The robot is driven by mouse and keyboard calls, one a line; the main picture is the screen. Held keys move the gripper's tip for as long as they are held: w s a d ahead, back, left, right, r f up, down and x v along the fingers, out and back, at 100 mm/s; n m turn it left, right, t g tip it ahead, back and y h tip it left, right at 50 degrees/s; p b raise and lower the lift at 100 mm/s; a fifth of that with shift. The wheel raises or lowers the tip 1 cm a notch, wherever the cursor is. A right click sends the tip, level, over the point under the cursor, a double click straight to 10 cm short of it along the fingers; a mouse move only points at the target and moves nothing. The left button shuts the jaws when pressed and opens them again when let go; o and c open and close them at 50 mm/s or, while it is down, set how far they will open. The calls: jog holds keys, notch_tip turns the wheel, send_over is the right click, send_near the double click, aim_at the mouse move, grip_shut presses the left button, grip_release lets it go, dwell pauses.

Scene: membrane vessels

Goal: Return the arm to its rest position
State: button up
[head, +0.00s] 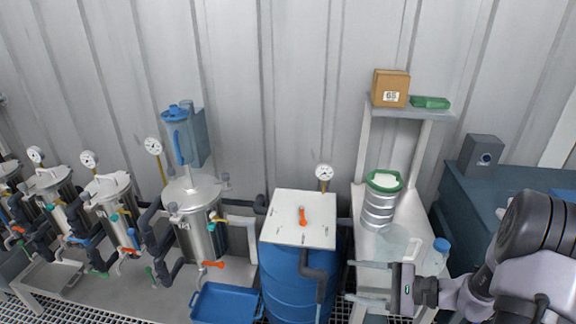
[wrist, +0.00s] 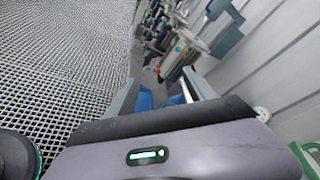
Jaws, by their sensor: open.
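My gripper (head: 348,280) is at the lower right of the head view, its two pale fingers pointing left and spread apart. Nothing shows between them. It is in front of the white stand (head: 377,252), near the right side of the blue barrel (head: 283,280). My arm reaches in from the right edge. In the wrist view the gripper (wrist: 160,88) also shows its two fingers apart, with blue surfaces beyond.
A steel canister with a green rim (head: 378,205) and a blue-capped bottle (head: 436,257) stand on the white stand. A box (head: 391,88) sits on its upper shelf. Steel vessels (head: 201,222) line the left. A blue tray (head: 226,303) lies low in front. Grating (wrist: 60,70) appears open.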

jog(key=s+a+r+n+g+h, duration=0.6)
jog(key=s+a+r+n, duration=0.1)
jog(key=s+a+r, duration=0.45)
jog(key=s+r+n+t+h+b, duration=0.1)
jog(key=s+r+n+t+h, duration=0.2)
jog(key=s, duration=0.5)
jog(key=shift+d+r+t+h, duration=0.25)
jog(key=shift+r+t+h, duration=0.6)
jog(key=shift+h, duration=0.35)
